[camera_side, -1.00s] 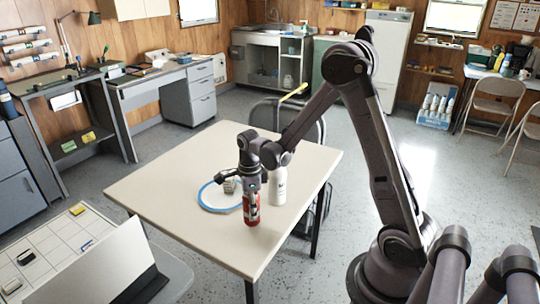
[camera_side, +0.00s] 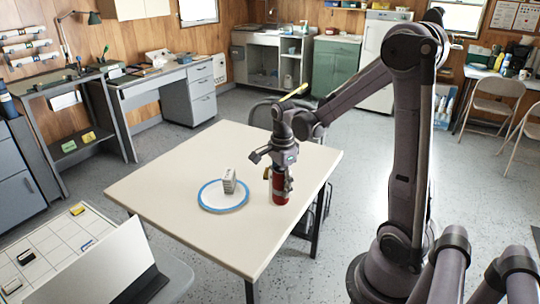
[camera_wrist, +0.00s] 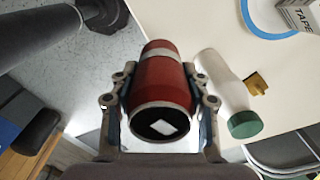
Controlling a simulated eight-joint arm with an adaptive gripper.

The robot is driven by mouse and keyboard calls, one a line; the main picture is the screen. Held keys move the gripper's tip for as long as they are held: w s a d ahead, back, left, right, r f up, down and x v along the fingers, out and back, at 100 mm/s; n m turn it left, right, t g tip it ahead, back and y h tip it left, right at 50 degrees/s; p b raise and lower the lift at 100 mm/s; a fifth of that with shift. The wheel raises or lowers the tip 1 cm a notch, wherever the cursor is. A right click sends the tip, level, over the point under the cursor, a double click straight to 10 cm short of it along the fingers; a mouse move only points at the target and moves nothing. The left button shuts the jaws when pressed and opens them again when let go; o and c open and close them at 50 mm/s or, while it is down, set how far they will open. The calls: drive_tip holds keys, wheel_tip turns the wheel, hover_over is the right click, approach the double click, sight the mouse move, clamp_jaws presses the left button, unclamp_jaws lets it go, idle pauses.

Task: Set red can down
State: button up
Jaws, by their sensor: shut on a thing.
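The red can (camera_side: 280,190) is upright in my gripper (camera_side: 281,172), over the right part of the table. In the wrist view the red can (camera_wrist: 160,85) sits between the two fingers of my gripper (camera_wrist: 160,105), with its dark end and a white diamond toward the camera. My gripper is shut on it. I cannot tell whether the can's base touches the tabletop.
A blue-rimmed plate (camera_side: 204,203) holds a grey-white box (camera_side: 229,180) left of the can. In the wrist view a white bottle with a green cap (camera_wrist: 243,124) stands close to the can, beside a small yellow-brown piece (camera_wrist: 256,83). The table's (camera_side: 160,190) front left is clear.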

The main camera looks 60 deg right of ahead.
drive_tip(key=w+a+f+n, duration=0.1)
drive_tip(key=w+a+n, duration=0.1)
drive_tip(key=a+n, duration=0.6)
drive_tip(key=w+a+f+n, duration=0.2)
drive_tip(key=a+n, duration=0.6)
drive_tip(key=n, duration=0.7)
drive_tip(key=shift+w+a+n, duration=0.4)
drive_tip(key=shift+w, duration=0.15)
drive_tip(key=s+d+r+m, duration=0.1)
drive_tip(key=s+d+m, duration=0.1)
drive_tip(key=d+m, duration=0.4)
drive_tip(key=s+d+r+m, duration=0.1)
drive_tip(key=s+d+m, duration=0.1)
drive_tip(key=d+m, duration=0.4)
drive_tip(key=s+d+r+m, duration=0.1)
drive_tip(key=d+m, duration=0.5)
drive_tip(key=m, duration=0.7)
drive_tip(key=shift+s+r, duration=0.1)
drive_tip(key=shift+s, duration=0.3)
drive_tip(key=shift+s+d+r+m, duration=0.1)
drive_tip(key=shift+s+d+m, duration=0.15)
drive_tip(key=shift+m, duration=0.4)
drive_tip(key=shift+s+d+r+m, duration=0.15)
drive_tip(key=shift+d+m, duration=0.2)
drive_tip(key=shift+m, duration=0.3)
drive_tip(key=shift+f, duration=0.15)
